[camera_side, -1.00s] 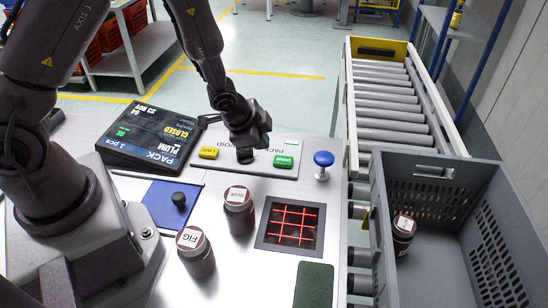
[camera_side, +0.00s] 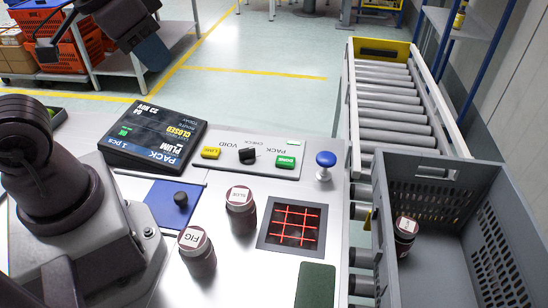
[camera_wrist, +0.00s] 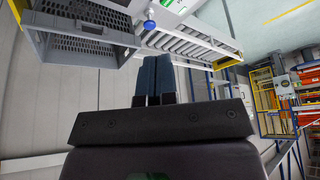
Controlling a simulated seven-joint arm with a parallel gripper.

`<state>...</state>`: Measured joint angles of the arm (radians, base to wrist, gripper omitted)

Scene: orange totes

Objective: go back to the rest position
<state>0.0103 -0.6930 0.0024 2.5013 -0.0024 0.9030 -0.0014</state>
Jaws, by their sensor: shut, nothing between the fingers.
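My gripper (camera_side: 151,53) is at the upper left of the side view, raised well clear of the table. In the wrist view its two blue-grey fingers (camera_wrist: 156,78) are together with nothing between them. The arm is folded back over the left side. The black knob (camera_side: 248,155) on the panel with the yellow and green buttons stands free, with the gripper far from it.
On the table are the dark display (camera_side: 150,140), the FIG jar (camera_side: 197,252), another jar (camera_side: 240,212), a red-lit grid (camera_side: 291,226) and a blue button (camera_side: 325,160). A grey crate (camera_side: 455,170) at right holds one jar. A roller conveyor (camera_side: 394,100) lies behind.

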